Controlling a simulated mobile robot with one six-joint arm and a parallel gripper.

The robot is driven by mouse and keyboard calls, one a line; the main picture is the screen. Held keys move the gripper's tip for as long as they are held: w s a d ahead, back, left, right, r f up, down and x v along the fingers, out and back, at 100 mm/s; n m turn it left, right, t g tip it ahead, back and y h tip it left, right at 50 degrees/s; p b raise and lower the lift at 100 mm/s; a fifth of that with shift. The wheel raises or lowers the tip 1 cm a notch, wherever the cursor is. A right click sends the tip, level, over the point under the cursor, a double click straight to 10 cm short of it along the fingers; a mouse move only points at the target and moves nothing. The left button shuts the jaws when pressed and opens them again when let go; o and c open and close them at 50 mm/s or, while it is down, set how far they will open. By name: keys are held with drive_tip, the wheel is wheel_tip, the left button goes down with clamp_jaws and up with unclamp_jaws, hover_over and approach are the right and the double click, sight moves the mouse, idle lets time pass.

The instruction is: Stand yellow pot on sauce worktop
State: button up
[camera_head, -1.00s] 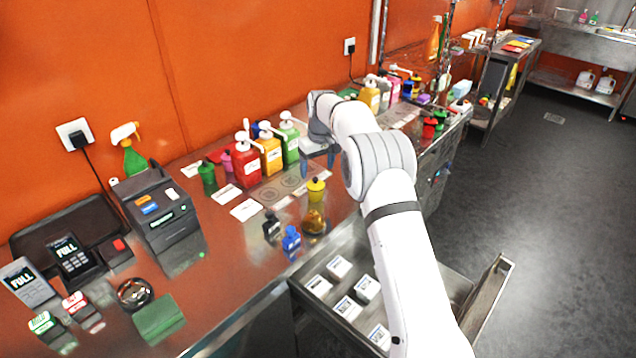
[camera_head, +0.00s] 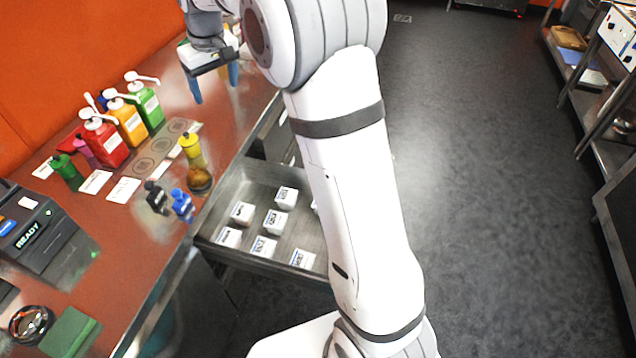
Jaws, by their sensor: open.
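The yellow pot (camera_head: 191,146) stands upright on the reddish-brown worktop (camera_head: 130,228), near its front edge. A rounded amber patch (camera_head: 199,180) lies just in front of it; I cannot tell whether it is a separate thing or a reflection. My gripper (camera_head: 213,88) is open, with its two blue fingers pointing down. It hangs above the far part of the worktop, beyond the yellow pot and apart from it. I see nothing between the fingers.
Red (camera_head: 106,143), orange (camera_head: 129,121) and green (camera_head: 147,104) pump bottles stand left of the pot. A black pot (camera_head: 156,197) and a blue pot (camera_head: 181,204) stand nearer. An open drawer (camera_head: 215,240) holding several white boxes juts out below the worktop.

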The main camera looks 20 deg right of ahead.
drive_tip(key=s+d+r+m, duration=0.1)
drive_tip(key=s+d, duration=0.2)
drive_tip(key=s, duration=0.5)
drive_tip(key=s+d+r+m, duration=0.15)
drive_tip(key=s+d, duration=0.25)
drive_tip(key=s, duration=0.4)
drive_tip(key=s+d+f+m, duration=0.1)
drive_tip(key=s+d+f, duration=0.1)
drive_tip(key=s, duration=0.6)
drive_tip(key=s+d+f+m+t, duration=0.1)
drive_tip(key=s+d+f, duration=0.1)
drive_tip(key=s, duration=0.7)
drive_tip(key=shift+s+f+h, duration=0.15)
drive_tip(key=shift+f+h, duration=0.15)
drive_tip(key=shift+f, duration=0.4)
drive_tip(key=shift+d, duration=0.1)
